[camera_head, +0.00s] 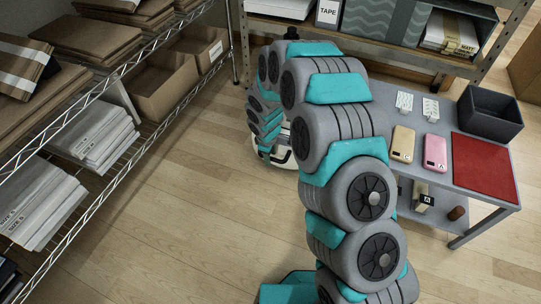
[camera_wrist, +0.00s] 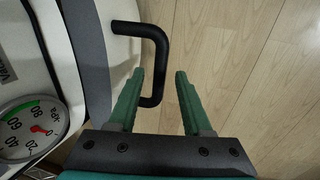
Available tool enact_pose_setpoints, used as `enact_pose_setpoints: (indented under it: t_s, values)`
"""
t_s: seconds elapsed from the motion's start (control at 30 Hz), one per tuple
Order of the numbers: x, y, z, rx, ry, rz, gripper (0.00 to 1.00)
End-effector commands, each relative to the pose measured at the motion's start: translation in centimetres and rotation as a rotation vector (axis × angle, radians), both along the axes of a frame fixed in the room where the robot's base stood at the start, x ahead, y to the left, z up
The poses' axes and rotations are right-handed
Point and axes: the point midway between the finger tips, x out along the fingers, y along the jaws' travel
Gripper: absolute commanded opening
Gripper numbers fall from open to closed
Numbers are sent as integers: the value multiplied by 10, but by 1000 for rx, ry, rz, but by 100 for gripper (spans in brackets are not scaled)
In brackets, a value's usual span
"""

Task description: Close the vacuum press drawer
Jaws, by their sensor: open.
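The vacuum press (camera_head: 281,158) is a white machine on the far side of my arm, mostly hidden by it in the head view. In the wrist view, its pale body (camera_wrist: 60,75) is at the left, with a round gauge (camera_wrist: 32,130). A black bar handle (camera_wrist: 161,50) sticks out to the right from the pale front beside a dark grey strip. I cannot tell how far the drawer is out. My gripper (camera_wrist: 160,75) is open. In the picture, its green fingers lie either side of the handle's bar; contact is not visible. The arm hides the gripper in the head view.
A grey table (camera_head: 462,120) at the right holds two phone cases, a red mat (camera_head: 485,168) and a dark bin (camera_head: 490,115). A wire shelf (camera_head: 115,105) with boxes and mailers stands at the left. The wooden floor (camera_head: 190,170) between is clear.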

Motion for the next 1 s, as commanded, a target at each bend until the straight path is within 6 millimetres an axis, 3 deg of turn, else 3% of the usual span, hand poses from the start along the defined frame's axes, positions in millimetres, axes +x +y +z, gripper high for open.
enact_pose_setpoints:
  t_s: [0.13, 0.57, 1.0]
  values:
    - [0, 0, 1, 0, 0, 0, 48]
    - [0, 0, 1, 0, 0, 0, 0]
    - [0, 0, 1, -1, 0, 0, 0]
